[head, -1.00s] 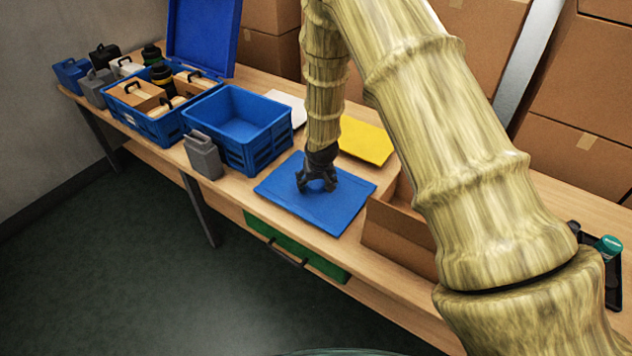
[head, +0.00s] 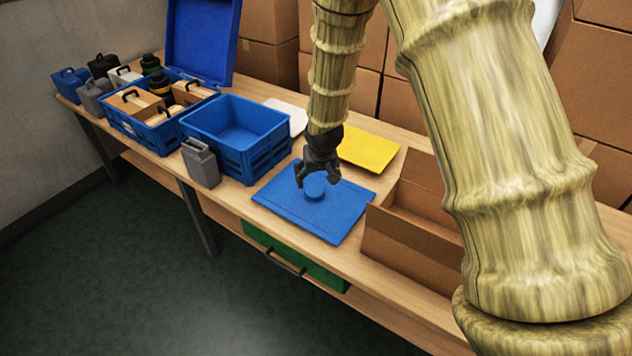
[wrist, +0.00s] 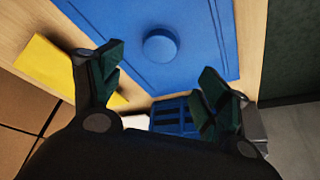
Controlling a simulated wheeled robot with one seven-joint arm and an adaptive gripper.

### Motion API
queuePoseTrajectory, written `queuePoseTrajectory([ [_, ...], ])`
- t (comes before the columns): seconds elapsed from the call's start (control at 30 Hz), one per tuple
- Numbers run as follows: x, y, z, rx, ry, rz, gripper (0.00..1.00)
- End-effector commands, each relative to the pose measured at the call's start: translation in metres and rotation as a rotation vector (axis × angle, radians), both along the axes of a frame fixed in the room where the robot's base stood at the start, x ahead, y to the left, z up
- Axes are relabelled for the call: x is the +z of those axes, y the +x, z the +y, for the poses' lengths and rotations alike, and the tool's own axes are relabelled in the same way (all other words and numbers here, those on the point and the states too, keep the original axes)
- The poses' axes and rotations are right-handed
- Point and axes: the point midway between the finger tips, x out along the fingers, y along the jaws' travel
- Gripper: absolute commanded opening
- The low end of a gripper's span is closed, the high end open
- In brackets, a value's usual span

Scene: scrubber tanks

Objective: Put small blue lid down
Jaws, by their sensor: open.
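The small blue lid (head: 315,186) is a round disc lying flat on the flat blue panel (head: 340,220) on the table. It also shows in the wrist view (wrist: 160,46), resting on the panel (wrist: 105,22). My gripper (head: 316,178) is just above and behind the lid. Its fingers (wrist: 155,88) are spread apart with nothing between them. In the wrist view there is a gap between the fingertips and the lid.
A yellow sheet (head: 368,145) lies behind the panel. An open cardboard box (head: 410,235) stands to the right. An empty blue crate (head: 245,150), a grey canister (head: 200,163) and a filled blue toolbox (head: 150,130) stand to the left. A green drawer (head: 300,262) is below the tabletop.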

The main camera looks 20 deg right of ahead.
Motion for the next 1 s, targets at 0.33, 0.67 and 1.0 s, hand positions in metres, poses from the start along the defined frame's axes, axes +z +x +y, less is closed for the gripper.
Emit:
queuePoseTrajectory([
  [0.33, 0.018, -0.007, 0.001, 0.001, 0.0, 0.0, 0.76],
  [0.67, 0.019, -0.008, 0.001, 0.0, 0.0, 0.0, 0.76],
  [1.0, 0.06, -0.007, 0.001, 0.0, 0.0, 0.0, 0.76],
])
